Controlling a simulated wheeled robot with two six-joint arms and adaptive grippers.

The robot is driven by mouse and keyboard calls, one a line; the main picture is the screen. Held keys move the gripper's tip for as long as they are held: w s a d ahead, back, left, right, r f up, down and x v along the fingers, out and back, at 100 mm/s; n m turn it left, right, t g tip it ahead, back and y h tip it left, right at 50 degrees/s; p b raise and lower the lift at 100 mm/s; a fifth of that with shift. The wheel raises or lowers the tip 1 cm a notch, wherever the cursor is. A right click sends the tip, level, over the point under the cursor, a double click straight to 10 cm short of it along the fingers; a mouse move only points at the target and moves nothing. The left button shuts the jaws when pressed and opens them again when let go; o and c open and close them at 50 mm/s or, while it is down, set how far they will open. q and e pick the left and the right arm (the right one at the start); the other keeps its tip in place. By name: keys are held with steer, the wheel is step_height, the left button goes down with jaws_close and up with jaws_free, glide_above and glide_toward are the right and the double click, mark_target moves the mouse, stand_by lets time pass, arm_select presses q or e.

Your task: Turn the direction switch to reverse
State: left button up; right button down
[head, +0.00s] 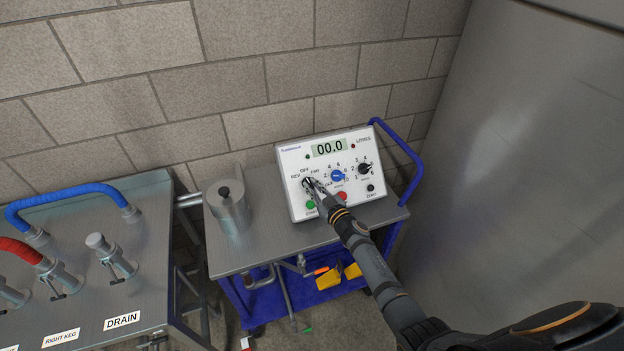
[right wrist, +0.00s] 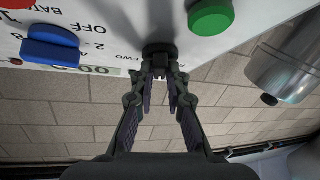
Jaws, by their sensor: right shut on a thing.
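The white control box (head: 330,160) stands on the steel cart top, its lit display (head: 329,148) reading 00.0. The direction switch (head: 306,181) is a small dark knob at the left of its panel, with REV, OFF and FWD printed around it. My right gripper (head: 314,186) reaches it from the lower right and is shut on it. In the right wrist view the two fingertips (right wrist: 161,76) close on the dark switch knob (right wrist: 158,49), near the FWD print. The fingers partly hide the knob, so its pointing direction cannot be told. My left gripper is not in view.
Close to the switch are a blue knob (head: 337,176), a green button (head: 310,205) and a red button (head: 342,196). A black knob (head: 364,168) is farther right. A steel pot (head: 230,208) stands left of the box. A hose bench (head: 130,270) stands at the left.

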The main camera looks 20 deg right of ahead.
steer(key=n, duration=0.1)
steer(key=n+y+p, duration=0.1)
steer(key=n+g+y+p, duration=0.1)
steer(key=shift+d+r, duration=0.15)
steer(key=shift+r, duration=0.1)
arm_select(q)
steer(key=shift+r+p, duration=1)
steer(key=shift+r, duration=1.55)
arm_select(e)
steer(key=shift+w+d+f+n+g+y, duration=0.1)
steer(key=shift+n+g+y, duration=0.4)
steer(key=shift+n, duration=0.5)
steer(key=shift+n+g+y, duration=0.4)
steer(key=shift+n+g, duration=0.1)
steer(key=shift+n, duration=0.5)
